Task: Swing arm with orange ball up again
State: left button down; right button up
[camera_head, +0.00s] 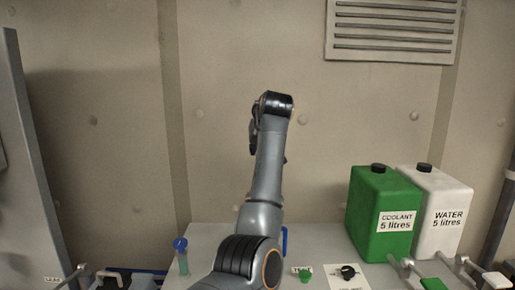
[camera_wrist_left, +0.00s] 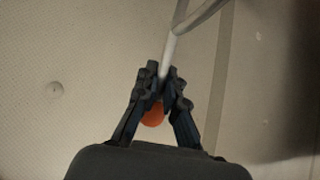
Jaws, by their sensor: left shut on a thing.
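My left gripper (camera_head: 253,138) is raised in front of the wall in the head view, small and dark beside the top of my arm. In the left wrist view its fingers (camera_wrist_left: 164,84) are closed around the end of a pale grey swing arm. The orange ball (camera_wrist_left: 153,116) shows between the fingers, partly covered by them. The swing arm (camera_wrist_left: 169,50) runs up from the fingers to a bend near the top edge. In the head view the ball and swing arm cannot be made out. My right gripper is not in view.
A green coolant canister (camera_head: 370,215) and a white water canister (camera_head: 448,205) stand at right on the bench (camera_head: 212,238). A blue-capped tube (camera_head: 182,258) is at left. A black knob (camera_head: 348,271) and small levers line the front. The wall above is clear beneath a vent (camera_head: 392,30).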

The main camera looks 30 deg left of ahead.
pick_arm(q)
jog(key=shift+w+a, duration=0.2)
dwell(0.4)
jog(key=c, duration=1.5)
grip_release()
jog(key=shift+o, duration=0.4)
jog(key=shift+w+a+f, duration=0.1)
jog(key=shift+w+f, duration=0.1)
jog(key=v, duration=1.2)
jog(key=shift+r, duration=0.2)
jog(key=shift+w+f, duration=0.1)
jog(key=shift+w, duration=0.05)
